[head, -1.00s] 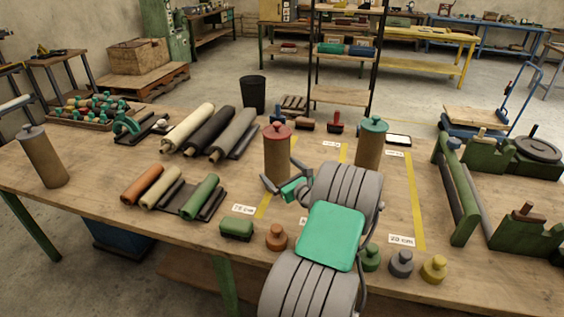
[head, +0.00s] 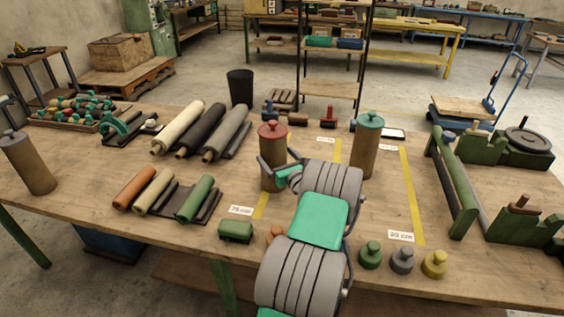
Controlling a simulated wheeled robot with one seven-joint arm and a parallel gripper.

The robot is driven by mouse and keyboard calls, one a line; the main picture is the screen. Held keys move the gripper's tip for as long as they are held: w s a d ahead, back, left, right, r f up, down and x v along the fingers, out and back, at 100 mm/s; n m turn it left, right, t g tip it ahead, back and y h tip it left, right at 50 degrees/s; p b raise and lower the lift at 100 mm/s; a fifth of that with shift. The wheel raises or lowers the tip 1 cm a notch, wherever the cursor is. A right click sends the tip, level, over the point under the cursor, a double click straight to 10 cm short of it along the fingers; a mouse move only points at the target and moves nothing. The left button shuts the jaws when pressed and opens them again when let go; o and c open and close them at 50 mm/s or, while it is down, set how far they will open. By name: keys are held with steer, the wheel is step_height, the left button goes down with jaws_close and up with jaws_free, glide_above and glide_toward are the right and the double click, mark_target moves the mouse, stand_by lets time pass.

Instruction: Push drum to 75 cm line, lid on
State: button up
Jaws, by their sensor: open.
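A brown drum (head: 270,181) with a red lid (head: 272,131) on top stands upright by the yellow 75 cm line (head: 262,205); its base is partly hidden by my gripper. My open gripper (head: 274,166) is at this drum's side, its dark fingers spread around the near face; I cannot tell whether they touch it. Another brown drum (head: 363,157) with a teal lid (head: 369,120) stands between the middle line and the 20 cm line (head: 412,200). A third brown drum (head: 30,167) with a grey lid stands at the table's left end. The "75 cm" label (head: 241,211) lies near the front.
Several sheet rolls (head: 205,130) lie left of the red-lidded drum, with shorter rolls (head: 160,190) nearer the front. A green block (head: 236,231) and small knobbed weights (head: 402,260) line the front edge. Green roller stands (head: 455,190) occupy the right side.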

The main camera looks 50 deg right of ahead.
steer(key=shift+x, duration=1.45)
steer(key=shift+a, duration=0.1)
steer(key=c, duration=1.9)
